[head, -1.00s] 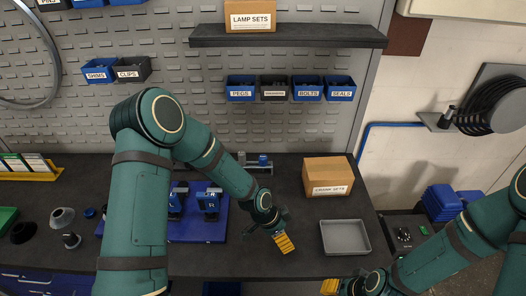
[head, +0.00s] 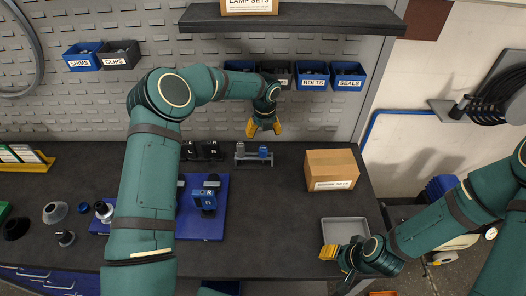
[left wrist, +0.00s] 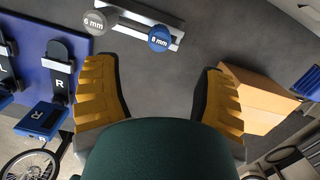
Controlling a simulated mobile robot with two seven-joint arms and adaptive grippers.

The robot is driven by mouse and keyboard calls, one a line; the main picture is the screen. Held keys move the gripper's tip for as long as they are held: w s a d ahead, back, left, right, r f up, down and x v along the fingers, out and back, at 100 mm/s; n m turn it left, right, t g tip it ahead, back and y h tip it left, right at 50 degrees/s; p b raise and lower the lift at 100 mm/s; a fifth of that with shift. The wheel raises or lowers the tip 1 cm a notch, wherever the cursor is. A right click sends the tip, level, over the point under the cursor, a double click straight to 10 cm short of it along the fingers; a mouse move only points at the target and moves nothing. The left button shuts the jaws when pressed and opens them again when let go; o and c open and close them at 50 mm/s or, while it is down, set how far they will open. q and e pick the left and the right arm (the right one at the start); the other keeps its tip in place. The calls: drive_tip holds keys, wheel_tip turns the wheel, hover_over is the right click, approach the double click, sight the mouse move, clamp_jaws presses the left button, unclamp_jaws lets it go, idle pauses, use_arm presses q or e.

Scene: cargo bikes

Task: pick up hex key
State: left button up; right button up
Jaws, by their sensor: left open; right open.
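Two hex keys stand in a grey holder (head: 252,160) at the back of the workbench. The grey-topped one (head: 240,148) reads "6 mm" in the left wrist view (left wrist: 97,22). The blue-topped one (head: 263,152) reads "8 mm" there (left wrist: 160,38). My left gripper (head: 264,130), with yellow fingers, is open and empty. It appears just above the holder in the head view, apart from both keys. In the left wrist view, the blue top lies ahead between the fingers. My right gripper (head: 334,256) is open near the front left of the grey tray (head: 352,226).
A cardboard box (head: 331,169) stands right of the holder. A blue board (head: 216,222) with dark and blue parts marked L and R lies to the left. Wall bins (head: 312,75) hang behind my left gripper. Bench between board and tray is clear.

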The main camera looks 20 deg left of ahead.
sight(263, 148)
use_arm(q)
drive_tip(key=f, duration=0.4)
drive_tip(key=shift+w+a+f, duration=0.1)
drive_tip(key=shift+w+f, duration=0.1)
drive_tip(key=shift+w, duration=0.05)
use_arm(e)
drive_tip(key=shift+f, duration=0.2)
use_arm(q)
drive_tip(key=shift+w+a+f+b, duration=0.1)
drive_tip(key=shift+f+b, duration=0.6)
drive_tip(key=shift+f, duration=0.65)
drive_tip(key=shift+w+a+f+b, duration=0.1)
drive_tip(key=shift+f+b, duration=0.55)
drive_tip(key=shift+f, duration=0.65)
use_arm(e)
drive_tip(key=shift+f, duration=1.2)
drive_tip(key=shift+r, duration=0.1)
use_arm(q)
drive_tip(key=shift+r, duration=0.1)
drive_tip(key=shift+c, duration=0.2)
clamp_jaws()
